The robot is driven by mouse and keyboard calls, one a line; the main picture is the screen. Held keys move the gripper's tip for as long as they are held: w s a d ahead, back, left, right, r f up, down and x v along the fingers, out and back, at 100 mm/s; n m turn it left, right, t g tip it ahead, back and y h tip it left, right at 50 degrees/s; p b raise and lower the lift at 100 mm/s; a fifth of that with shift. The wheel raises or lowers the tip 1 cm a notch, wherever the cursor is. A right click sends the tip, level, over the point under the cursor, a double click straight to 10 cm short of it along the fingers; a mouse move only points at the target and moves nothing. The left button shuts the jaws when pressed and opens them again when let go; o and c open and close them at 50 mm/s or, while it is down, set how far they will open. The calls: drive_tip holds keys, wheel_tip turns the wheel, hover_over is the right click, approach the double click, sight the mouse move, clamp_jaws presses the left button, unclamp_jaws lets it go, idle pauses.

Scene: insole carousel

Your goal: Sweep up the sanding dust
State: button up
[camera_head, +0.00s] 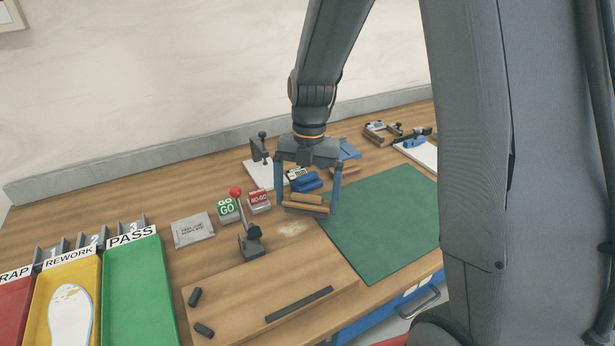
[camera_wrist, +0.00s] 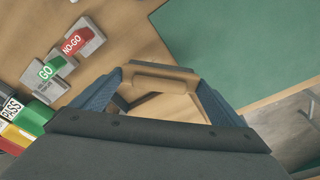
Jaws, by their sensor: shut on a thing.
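The sanding dust (camera_head: 292,228) is a pale patch on the brown bench, left of the green mat. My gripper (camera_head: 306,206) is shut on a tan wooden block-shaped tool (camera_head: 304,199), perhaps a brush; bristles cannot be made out. The tool lies crosswise between the blue fingers, just behind the dust in the head view. Whether it touches the bench is unclear. In the wrist view the tool (camera_wrist: 160,76) spans between the fingertips, and I cannot make out the dust there.
GO (camera_head: 228,210) and NO-GO (camera_head: 259,200) blocks stand left of my gripper. The green mat (camera_head: 385,220) is clear. Red, yellow and green trays (camera_head: 135,290) line the left.

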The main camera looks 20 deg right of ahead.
drive_tip(key=shift+r+p, duration=1.45)
drive_tip(key=shift+r, duration=0.7)
drive_tip(key=shift+s, duration=0.1)
